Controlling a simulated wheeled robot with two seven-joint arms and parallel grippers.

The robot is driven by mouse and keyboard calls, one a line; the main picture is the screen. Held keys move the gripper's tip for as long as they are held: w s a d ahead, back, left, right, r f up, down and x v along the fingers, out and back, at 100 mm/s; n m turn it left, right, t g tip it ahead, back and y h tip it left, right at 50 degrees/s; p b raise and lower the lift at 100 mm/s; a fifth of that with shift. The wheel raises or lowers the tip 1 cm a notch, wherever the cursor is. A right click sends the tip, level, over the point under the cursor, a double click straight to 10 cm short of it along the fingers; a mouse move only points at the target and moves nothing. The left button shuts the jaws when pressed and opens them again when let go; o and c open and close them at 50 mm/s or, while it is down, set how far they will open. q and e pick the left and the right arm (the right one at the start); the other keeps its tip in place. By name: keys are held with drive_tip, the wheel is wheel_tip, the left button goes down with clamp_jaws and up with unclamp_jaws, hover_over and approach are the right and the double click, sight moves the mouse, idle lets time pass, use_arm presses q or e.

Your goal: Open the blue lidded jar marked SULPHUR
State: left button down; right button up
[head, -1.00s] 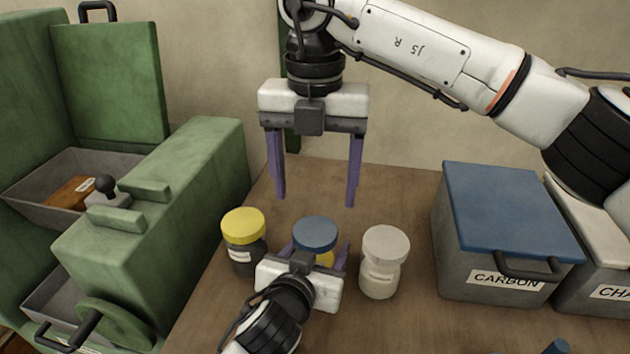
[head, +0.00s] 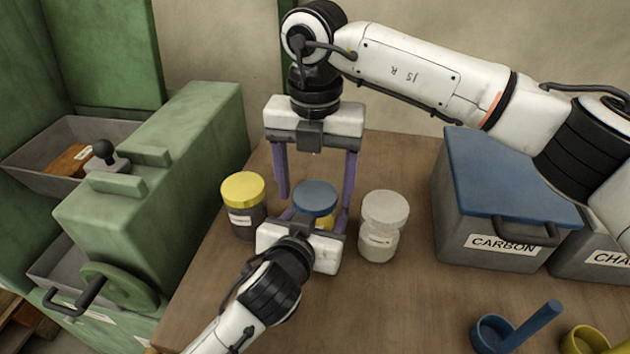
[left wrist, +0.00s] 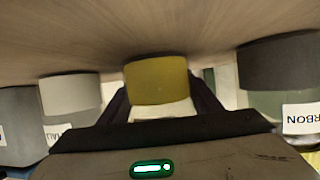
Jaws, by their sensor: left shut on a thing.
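The blue-lidded jar (head: 316,196) stands upright on the table between two other jars. Yellow shows on its body (left wrist: 157,80) in the left wrist view; no SULPHUR label can be read. My left gripper (head: 318,222) is shut on this jar's body from the near side and hides most of it in the head view. My right gripper (head: 315,193) points straight down from above. It is open, with one purple finger on each side of the blue lid, and no grip on the lid shows.
A yellow-lidded dark jar (head: 243,192) stands close on the left, a white-lidded pale jar (head: 382,212) on the right. A blue-lidded CARBON bin (head: 500,235) stands further right. Blue (head: 490,335) and yellow (head: 580,342) scoops lie near front right. Green machinery (head: 180,150) is left.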

drive_tip(key=c, duration=0.9)
drive_tip(key=n, duration=0.6)
drive_tip(key=shift+n, duration=0.3)
drive_tip(key=shift+c, duration=0.2)
drive_tip(key=o, duration=1.2)
drive_tip(key=shift+c, duration=0.2)
drive_tip(key=shift+r, duration=0.15)
